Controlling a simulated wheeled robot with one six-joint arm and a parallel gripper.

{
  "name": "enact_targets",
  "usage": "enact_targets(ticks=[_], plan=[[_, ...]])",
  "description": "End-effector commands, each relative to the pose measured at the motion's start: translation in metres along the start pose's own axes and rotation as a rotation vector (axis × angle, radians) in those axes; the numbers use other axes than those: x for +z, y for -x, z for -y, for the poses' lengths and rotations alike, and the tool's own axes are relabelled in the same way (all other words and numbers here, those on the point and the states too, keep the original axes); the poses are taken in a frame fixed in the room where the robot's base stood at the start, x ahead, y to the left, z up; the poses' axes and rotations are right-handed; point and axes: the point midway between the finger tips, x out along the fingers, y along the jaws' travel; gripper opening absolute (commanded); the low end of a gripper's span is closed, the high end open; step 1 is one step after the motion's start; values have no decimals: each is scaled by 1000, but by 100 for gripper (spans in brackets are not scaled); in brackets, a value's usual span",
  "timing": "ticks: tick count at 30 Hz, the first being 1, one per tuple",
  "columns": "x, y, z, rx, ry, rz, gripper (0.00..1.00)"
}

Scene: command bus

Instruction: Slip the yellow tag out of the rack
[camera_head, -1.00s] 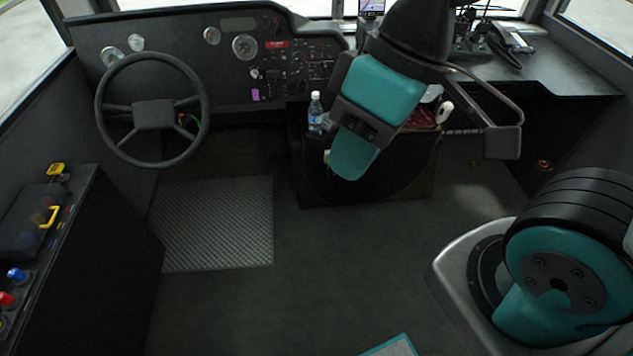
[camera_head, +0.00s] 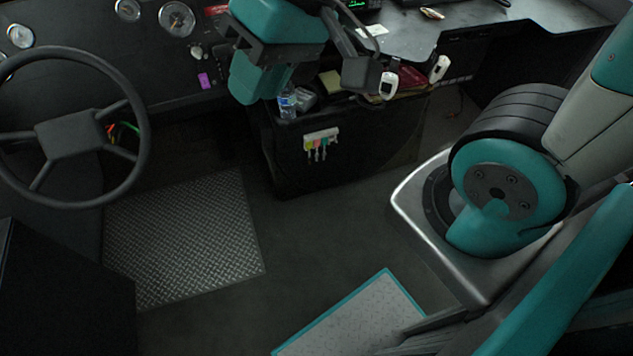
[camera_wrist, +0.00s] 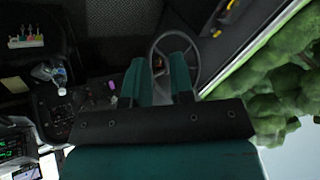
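A white rack (camera_head: 321,134) with several small coloured tags hangs on the front of the dark console in the head view. A yellowish tag (camera_head: 308,145) seems to be at its left end; the tags are too small to tell apart surely.
The steering wheel (camera_head: 65,135) is at the left. The floor before the console is clear.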

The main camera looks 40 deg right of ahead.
Motion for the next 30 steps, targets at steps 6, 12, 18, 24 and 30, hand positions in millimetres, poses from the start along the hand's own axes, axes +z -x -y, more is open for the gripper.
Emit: enact_targets(ticks=[6,12,18,24,30], plan=[[-22,-117,-64,-107,-364,-181,22],[-46,-192,-120,-239,-701,-341,22],[-66,-262,-185,-407,-1032,-490,22],[-78,-325,-260,-611,-1352,-633,22],[-80,-384,-344,-860,-1647,-766,22]])
